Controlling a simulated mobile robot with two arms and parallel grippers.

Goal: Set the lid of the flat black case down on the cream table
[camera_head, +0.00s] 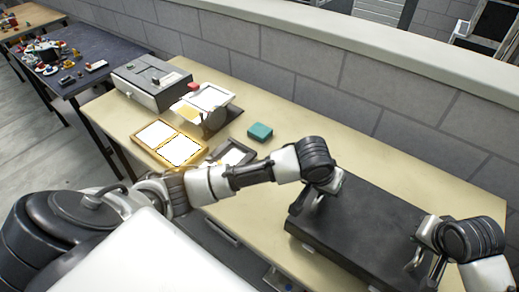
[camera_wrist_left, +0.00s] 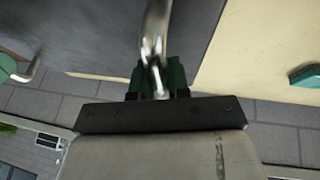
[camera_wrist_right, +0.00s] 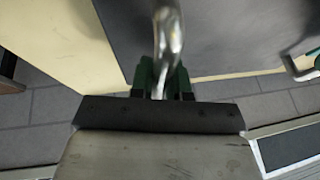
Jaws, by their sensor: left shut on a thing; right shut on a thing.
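The flat black case (camera_head: 350,222) lies at the right of the cream table (camera_head: 285,140), its broad dark top facing up. Its dark top also shows in the left wrist view (camera_wrist_left: 95,25) and the right wrist view (camera_wrist_right: 235,35). My left gripper (camera_head: 322,196) is shut on a curved metal handle (camera_wrist_left: 157,30) at the case's left end. My right gripper (camera_head: 418,258) is shut on a like handle (camera_wrist_right: 167,30) at the right end. I cannot tell whether a gap separates the lid from the part below; my arms hide some of it.
A teal box (camera_head: 260,132) stands on the table left of the case. Farther left are a gold-framed tray (camera_head: 155,153), a white-topped stand (camera_head: 210,98) and a grey box (camera_head: 150,80). A grey block wall (camera_head: 310,70) runs behind. Bare table shows behind the case.

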